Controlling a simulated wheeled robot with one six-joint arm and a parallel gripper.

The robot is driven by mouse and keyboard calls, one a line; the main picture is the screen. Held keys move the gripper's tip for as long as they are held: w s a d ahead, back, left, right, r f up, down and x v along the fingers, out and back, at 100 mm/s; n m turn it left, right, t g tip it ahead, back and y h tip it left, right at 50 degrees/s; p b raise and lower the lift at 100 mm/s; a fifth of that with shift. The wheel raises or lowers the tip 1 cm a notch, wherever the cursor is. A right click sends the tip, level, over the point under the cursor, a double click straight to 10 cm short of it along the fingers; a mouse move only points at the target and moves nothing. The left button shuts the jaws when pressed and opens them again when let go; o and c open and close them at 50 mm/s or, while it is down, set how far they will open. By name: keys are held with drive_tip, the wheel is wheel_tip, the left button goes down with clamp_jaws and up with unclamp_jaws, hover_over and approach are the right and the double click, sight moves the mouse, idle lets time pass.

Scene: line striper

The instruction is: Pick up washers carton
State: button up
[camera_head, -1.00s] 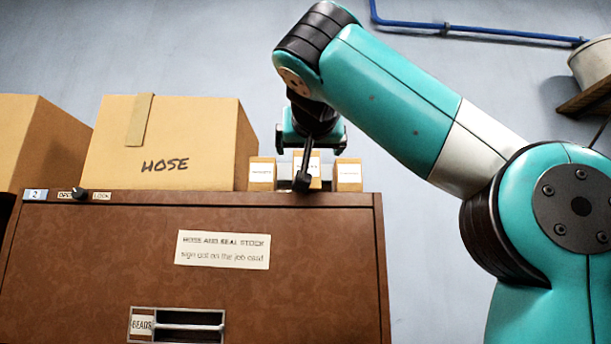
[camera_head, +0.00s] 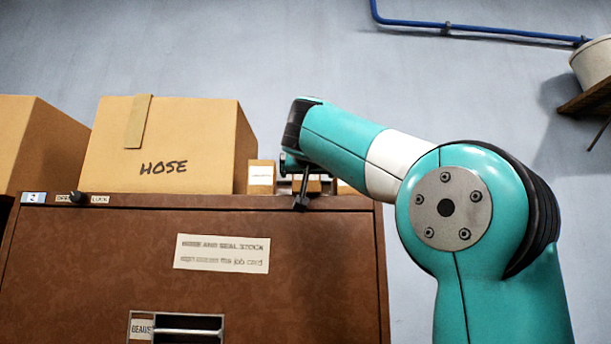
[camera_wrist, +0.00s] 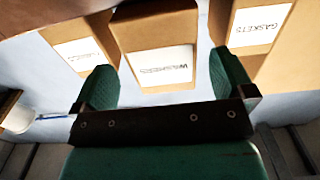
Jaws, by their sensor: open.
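The washers carton (camera_wrist: 157,32) is a small tan box with a white label, in the middle of a row of three in the wrist view. In the head view the washers carton (camera_head: 314,187) is mostly hidden behind my gripper (camera_head: 301,188), on top of the brown cabinet (camera_head: 130,235). In the wrist view my gripper (camera_wrist: 163,82) is open, its two green fingers apart on either side of the washers carton's labelled face. Nothing is held. Whether a finger touches a carton cannot be told.
The gaskets carton (camera_wrist: 258,28) stands close on one side of the washers carton and another small carton (camera_wrist: 78,45) on the other, with narrow gaps. A large HOSE box (camera_head: 165,150) is left of the row.

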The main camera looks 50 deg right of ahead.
drive_tip(key=p+x, duration=0.1)
drive_tip(key=x, duration=0.1)
drive_tip(key=r+p+x, duration=0.1)
drive_tip(key=p+x, duration=0.1)
drive_tip(key=shift+w+d, duration=0.1)
drive_tip(key=shift+w, duration=0.1)
drive_tip(key=shift+w+d+f, duration=0.15)
drive_tip(key=shift+w+d, duration=0.25)
drive_tip(key=c, duration=1.1)
